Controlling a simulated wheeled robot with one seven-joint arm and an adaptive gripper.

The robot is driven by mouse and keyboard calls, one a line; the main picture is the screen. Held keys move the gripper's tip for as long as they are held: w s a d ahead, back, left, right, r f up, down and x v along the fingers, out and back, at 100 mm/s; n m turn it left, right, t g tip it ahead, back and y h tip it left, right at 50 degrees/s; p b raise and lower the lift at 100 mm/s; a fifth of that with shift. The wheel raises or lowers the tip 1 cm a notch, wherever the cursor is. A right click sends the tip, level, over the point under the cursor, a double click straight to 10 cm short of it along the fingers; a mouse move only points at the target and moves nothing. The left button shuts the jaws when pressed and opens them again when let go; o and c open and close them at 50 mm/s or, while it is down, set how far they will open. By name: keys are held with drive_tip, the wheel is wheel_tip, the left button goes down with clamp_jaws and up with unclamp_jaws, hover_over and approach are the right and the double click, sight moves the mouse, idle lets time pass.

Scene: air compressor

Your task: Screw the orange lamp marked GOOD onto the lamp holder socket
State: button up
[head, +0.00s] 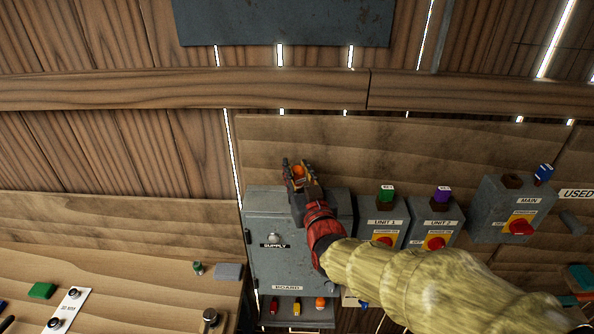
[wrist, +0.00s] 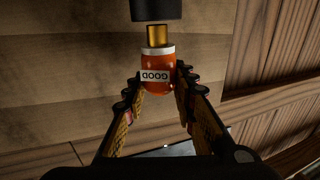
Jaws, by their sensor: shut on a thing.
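The orange lamp (wrist: 157,84) shows in the wrist view with its GOOD label upside down and its brass base (wrist: 159,36) toward the top. My gripper (wrist: 160,86) is shut on it, one finger on each side of the orange body. A dark cylinder (wrist: 155,10), apparently the lamp holder socket, is right above the brass base. I cannot tell whether the base is inside it or just in front of its mouth. In the head view my gripper (head: 299,172) holds the orange lamp (head: 298,171) above the SUPPLY cabinet; the socket cannot be made out there.
The grey SUPPLY cabinet (head: 265,265) is below my gripper. UNIT 1 (head: 384,222), UNIT 2 (head: 438,217) and MAIN (head: 528,205) boxes stand to the right. Several small lamps, one orange (head: 320,303), sit on a low shelf. The wooden wall left of my gripper is clear.

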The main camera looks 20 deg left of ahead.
drive_tip(key=shift+f+b, duration=1)
drive_tip(key=shift+b, duration=0.3)
drive_tip(key=o, duration=1.2)
drive_tip(key=shift+o, duration=0.2)
drive_tip(key=shift+s, duration=0.1)
drive_tip(key=v, duration=1.2)
drive_tip(key=shift+c, duration=0.4)
